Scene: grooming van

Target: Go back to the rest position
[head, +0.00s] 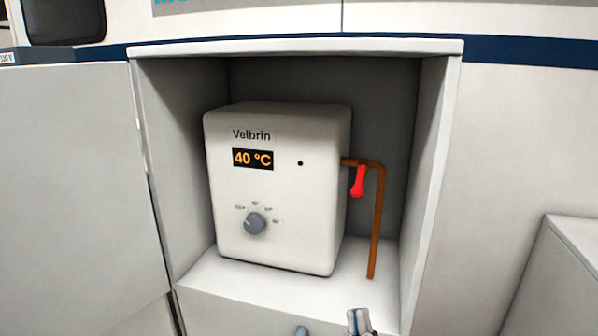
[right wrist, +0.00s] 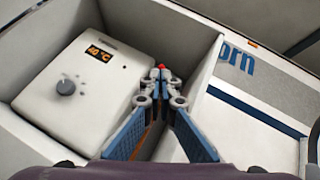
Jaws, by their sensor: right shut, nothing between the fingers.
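My right gripper (head: 358,322) shows at the bottom edge of the head view, below and in front of the cabinet opening. In the right wrist view its fingertips (right wrist: 160,76) meet, with nothing between them. The red valve handle (right wrist: 161,66) shows just past the fingertips there. In the head view the red handle (head: 359,182) hangs down from the copper pipe (head: 376,225), and the gripper is well apart from it. My left gripper is not in view.
A white Velbrin heater (head: 285,215) reading 40 °C, with a grey knob (head: 255,223), stands in an open cabinet (head: 440,150). The cabinet's side walls and front edge surround it. A pale box or counter (head: 560,280) stands at the lower right.

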